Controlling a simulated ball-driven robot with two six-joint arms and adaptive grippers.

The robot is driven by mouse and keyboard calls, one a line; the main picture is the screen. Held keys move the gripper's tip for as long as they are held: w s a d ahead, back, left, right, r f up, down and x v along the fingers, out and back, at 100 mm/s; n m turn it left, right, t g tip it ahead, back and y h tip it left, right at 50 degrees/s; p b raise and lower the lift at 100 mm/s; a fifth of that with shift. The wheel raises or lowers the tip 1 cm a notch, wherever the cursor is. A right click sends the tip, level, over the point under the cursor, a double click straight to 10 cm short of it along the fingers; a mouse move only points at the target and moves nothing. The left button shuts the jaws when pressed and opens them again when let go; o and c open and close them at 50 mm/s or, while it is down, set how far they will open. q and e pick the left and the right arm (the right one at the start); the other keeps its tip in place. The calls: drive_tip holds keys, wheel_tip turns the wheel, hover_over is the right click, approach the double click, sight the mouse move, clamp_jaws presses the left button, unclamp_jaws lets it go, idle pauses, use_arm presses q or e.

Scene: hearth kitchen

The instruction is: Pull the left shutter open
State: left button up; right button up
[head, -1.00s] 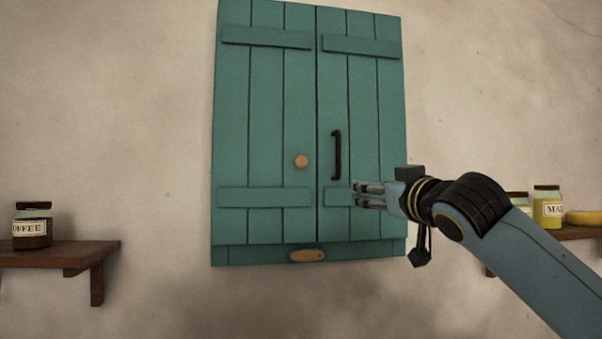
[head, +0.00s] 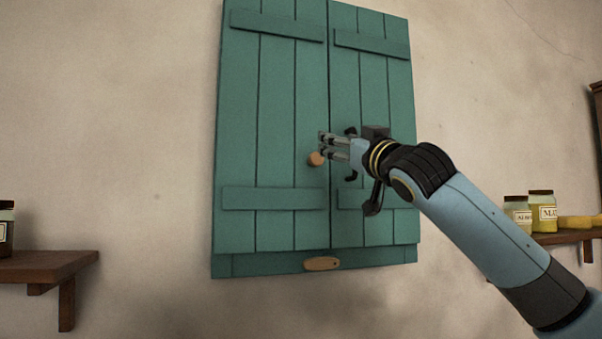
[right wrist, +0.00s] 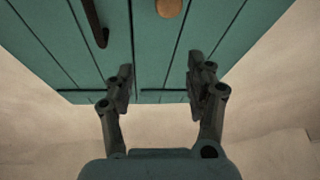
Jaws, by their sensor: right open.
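The left shutter (head: 275,130) is a green plank panel, closed flush beside the right shutter (head: 374,90). Its round wooden knob (head: 316,159) sits near its right edge, and the knob also shows at the top of the right wrist view (right wrist: 169,8). My right gripper (head: 325,145) is open and empty, its fingertips close to the knob in the head view. In the right wrist view the open fingers (right wrist: 160,80) point toward the shutter, with the knob ahead of them and not between them. My left gripper is not in view.
The right shutter's black bar handle (head: 351,177) is mostly hidden behind my right gripper; its end shows in the right wrist view (right wrist: 101,38). A wooden catch (head: 322,264) sits on the sill below. Shelves with jars (head: 542,212) flank the window.

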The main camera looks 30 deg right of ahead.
use_arm(q)
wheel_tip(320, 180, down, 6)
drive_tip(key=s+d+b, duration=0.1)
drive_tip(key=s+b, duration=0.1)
drive_tip(key=b, duration=0.3)
use_arm(e)
approach(318, 159)
drive_tip(key=p+x, duration=0.5)
drive_tip(key=x, duration=0.5)
drive_tip(key=shift+r, duration=0.1)
drive_tip(key=shift+w+p, duration=0.35)
drive_tip(key=shift+w, duration=0.15)
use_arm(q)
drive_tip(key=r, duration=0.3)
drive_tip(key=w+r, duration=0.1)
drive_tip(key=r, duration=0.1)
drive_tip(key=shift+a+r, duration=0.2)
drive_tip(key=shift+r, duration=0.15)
use_arm(e)
clamp_jaws()
